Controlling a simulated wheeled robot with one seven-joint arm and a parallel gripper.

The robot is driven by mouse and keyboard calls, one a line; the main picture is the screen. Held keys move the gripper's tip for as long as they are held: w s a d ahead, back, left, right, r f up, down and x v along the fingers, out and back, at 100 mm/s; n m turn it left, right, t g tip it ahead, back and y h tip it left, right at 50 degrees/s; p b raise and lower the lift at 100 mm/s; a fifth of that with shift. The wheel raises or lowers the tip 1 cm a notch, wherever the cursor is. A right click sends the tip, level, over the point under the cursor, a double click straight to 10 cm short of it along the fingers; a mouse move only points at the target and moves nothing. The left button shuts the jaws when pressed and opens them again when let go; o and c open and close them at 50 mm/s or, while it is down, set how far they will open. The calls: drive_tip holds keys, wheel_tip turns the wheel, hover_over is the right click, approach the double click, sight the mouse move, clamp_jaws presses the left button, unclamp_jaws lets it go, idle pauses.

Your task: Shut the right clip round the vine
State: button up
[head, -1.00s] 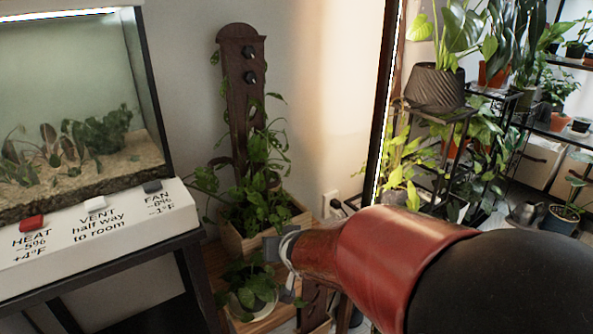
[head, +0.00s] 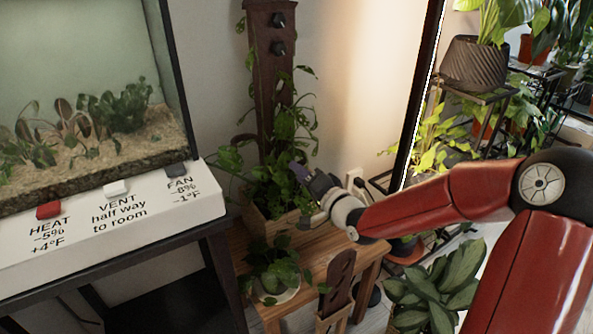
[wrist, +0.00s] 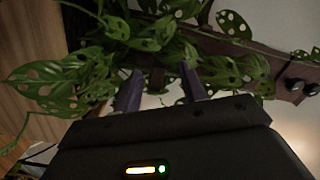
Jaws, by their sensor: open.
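A vine with holed leaves (head: 292,125) climbs a dark wooden plank (head: 268,85) from a wooden planter box (head: 262,230). I cannot make out the right clip; leaves cover the lower plank. My gripper (head: 302,175) is among the lower leaves, right of the plank. In the wrist view its purple fingers (wrist: 161,70) are apart, leaves beyond them, with nothing clearly held.
A glass tank (head: 90,95) stands left above a white labelled panel with buttons (head: 115,188). A potted plant (head: 275,270) and a carved wooden piece (head: 338,285) stand at the bench (head: 325,255). A broad-leaved plant (head: 440,285) is below my arm. Shelved plants fill the right.

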drive_tip(key=shift+x, duration=1.55)
clamp_jaws()
